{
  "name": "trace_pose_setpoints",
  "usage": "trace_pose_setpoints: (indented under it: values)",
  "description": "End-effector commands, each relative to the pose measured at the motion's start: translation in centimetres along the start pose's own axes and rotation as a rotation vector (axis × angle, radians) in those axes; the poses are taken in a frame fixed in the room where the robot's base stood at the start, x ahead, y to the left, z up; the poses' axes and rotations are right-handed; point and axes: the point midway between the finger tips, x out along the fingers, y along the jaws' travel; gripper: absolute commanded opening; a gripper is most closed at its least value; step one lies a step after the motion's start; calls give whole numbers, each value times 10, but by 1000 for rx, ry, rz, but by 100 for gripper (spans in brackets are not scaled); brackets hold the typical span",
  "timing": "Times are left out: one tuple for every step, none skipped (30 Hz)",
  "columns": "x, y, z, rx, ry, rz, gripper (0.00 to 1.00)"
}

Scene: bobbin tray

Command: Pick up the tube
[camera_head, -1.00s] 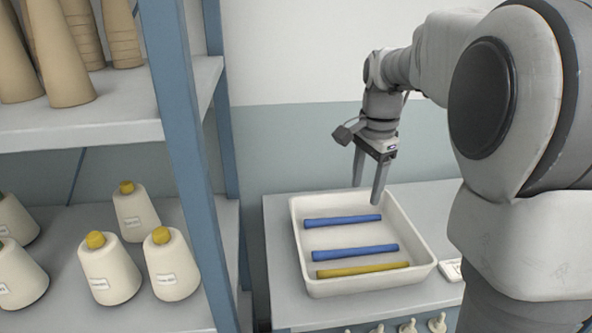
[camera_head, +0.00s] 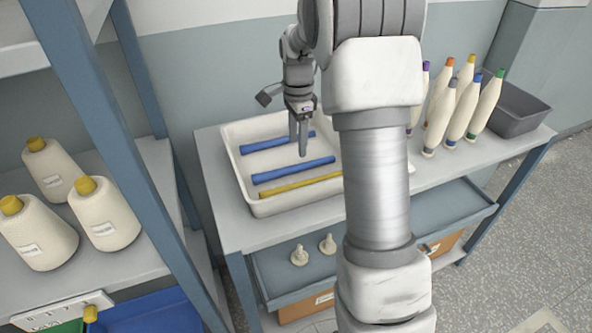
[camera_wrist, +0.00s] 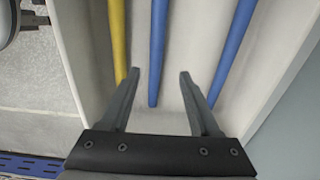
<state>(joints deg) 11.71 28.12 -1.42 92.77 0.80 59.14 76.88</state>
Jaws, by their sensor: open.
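A white tray (camera_head: 258,209) on the table holds two blue tubes and one yellow tube. One blue tube (camera_head: 278,143) lies toward the back, the other blue tube (camera_head: 293,171) lies in the middle, and the yellow tube (camera_head: 300,187) lies toward the front. My gripper (camera_head: 299,153) is open and empty over the tray. In the wrist view, the end of the middle blue tube (camera_wrist: 158,50) shows between the open fingers (camera_wrist: 157,75). The yellow tube (camera_wrist: 118,40) is left of them and the back blue tube (camera_wrist: 232,50) right. My arm hides part of the tray's right side.
Several cream bobbins with coloured tips (camera_head: 462,108) stand on the table to the right, by a grey bin (camera_head: 515,110). A shelf rack with cream cones (camera_head: 103,213) is at the left. The tray walls surround the tubes.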

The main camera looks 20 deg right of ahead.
Motion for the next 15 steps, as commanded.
trace_pose_setpoints:
  values:
    - [8,1,0,0,0,3,63]
    - [11,1,0,0,0,3,63]
    - [14,0,0,0,0,1,63]
    - [15,0,0,0,0,1,63]
    - [16,0,0,0,0,0,63]
    - [18,0,0,0,0,0,63]
    - [20,1,1,-1,0,1,63]
    - [23,2,2,-1,0,2,63]
    - [28,3,3,-1,0,3,63]
    - [32,4,5,-1,0,2,63]
    - [36,5,6,-1,0,3,63]
    - [43,7,8,-1,0,3,63]
    - [47,8,9,-1,-1,3,63]
    - [52,8,11,-1,-1,3,63]
    - [57,8,10,0,-1,3,63]
